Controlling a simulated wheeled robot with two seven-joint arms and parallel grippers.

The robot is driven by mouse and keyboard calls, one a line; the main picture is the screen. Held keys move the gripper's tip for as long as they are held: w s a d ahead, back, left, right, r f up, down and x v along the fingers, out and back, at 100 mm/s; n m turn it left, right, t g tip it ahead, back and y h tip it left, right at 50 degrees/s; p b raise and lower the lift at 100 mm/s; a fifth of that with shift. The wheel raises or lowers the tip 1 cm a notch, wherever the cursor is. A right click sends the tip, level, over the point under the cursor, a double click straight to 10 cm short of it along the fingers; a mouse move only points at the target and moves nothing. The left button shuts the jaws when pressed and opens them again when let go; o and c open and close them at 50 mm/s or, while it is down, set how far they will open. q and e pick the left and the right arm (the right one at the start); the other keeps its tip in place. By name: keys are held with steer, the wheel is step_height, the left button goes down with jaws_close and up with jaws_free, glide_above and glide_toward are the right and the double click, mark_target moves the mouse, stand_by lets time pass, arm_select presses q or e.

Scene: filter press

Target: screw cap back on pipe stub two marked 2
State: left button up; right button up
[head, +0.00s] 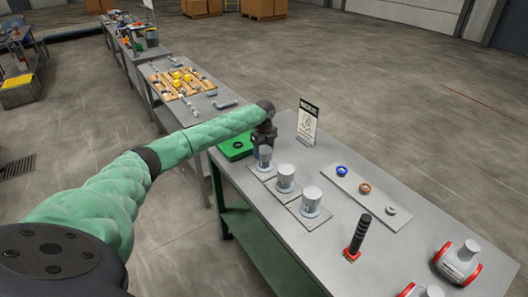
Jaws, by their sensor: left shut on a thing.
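Three grey pipe stubs stand in a row on square plates on the table: a far one (265,159), a middle one (285,179) and a near one (311,202). The marks on them are too small to read. My left arm reaches in from the left, and my left gripper (264,145) points down over the far stub. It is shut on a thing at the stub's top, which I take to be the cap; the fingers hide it. Whether it touches or sits on the stub is unclear. My right gripper is out of view.
A green tray (228,151) with a dark ring lies left of the gripper. A sign (308,121) stands behind. A pale plate (350,185) carries blue, copper and grey rings. A black-handled tool (358,236) stands upright nearer me. Red-and-white devices (458,262) sit at right.

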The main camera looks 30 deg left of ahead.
arm_select(q)
steer(key=shift+w+a+r+m, duration=0.1)
steer(key=shift+w+r+m, duration=0.2)
steer(key=shift+m, duration=0.1)
steer(key=o, duration=1.5)
steer(key=shift+f, duration=0.2)
steer(key=shift+d+f, duration=0.1)
steer(key=shift+d, duration=0.1)
